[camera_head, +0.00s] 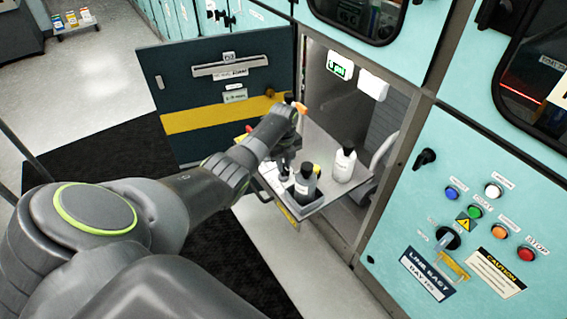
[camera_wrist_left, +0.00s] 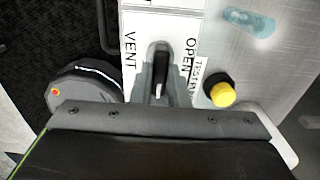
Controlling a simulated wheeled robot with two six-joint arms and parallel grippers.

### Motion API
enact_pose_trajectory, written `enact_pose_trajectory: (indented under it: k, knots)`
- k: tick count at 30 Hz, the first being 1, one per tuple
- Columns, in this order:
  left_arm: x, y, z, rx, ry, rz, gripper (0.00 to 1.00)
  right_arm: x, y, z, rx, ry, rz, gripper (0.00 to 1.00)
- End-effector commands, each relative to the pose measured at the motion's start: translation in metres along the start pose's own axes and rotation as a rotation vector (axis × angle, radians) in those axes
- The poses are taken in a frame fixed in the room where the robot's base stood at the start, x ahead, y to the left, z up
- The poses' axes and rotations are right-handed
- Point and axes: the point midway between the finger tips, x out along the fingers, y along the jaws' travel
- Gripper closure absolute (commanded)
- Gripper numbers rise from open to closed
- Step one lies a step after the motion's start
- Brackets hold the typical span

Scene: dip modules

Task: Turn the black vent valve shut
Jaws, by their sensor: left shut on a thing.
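The black vent valve handle (camera_wrist_left: 161,74) shows in the left wrist view, pointing up the picture between the printed words VENT and OPEN on a white label plate (camera_wrist_left: 130,22). My left gripper (camera_wrist_left: 158,84) is shut on this handle, with a grey finger on each side of it. In the head view my left gripper (camera_head: 284,170) is low over the pulled-out shelf (camera_head: 325,199), and the valve itself is hidden there by my arm. My right gripper is in neither view.
On the shelf stand a dark grey bottle (camera_head: 304,182) and a white bottle (camera_head: 343,166). A yellow-topped black knob (camera_wrist_left: 222,94) is close to the right of the valve. An open dark door (camera_head: 225,85) stands left; a teal button panel (camera_head: 470,190) stands right.

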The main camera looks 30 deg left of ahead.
Motion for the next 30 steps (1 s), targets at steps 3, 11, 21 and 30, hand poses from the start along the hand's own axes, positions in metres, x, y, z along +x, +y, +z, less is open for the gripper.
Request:
enact_pose_trajectory:
  k: [3,11,21,30]
  knots:
    - [-0.0016,-0.0013,0.0002,0.01,-0.001,-0.003,1.0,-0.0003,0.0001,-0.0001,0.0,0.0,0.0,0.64]
    - [-0.0016,-0.0014,0.0002,0.011,-0.001,-0.003,1.0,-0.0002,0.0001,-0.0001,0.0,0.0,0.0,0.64]
    - [-0.0008,-0.0006,0.0002,0.009,-0.001,-0.001,0.64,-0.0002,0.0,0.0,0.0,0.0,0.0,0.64]
    - [-0.0084,-0.0007,0.0005,0.008,-0.001,-0.002,0.64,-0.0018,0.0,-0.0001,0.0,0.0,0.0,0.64]
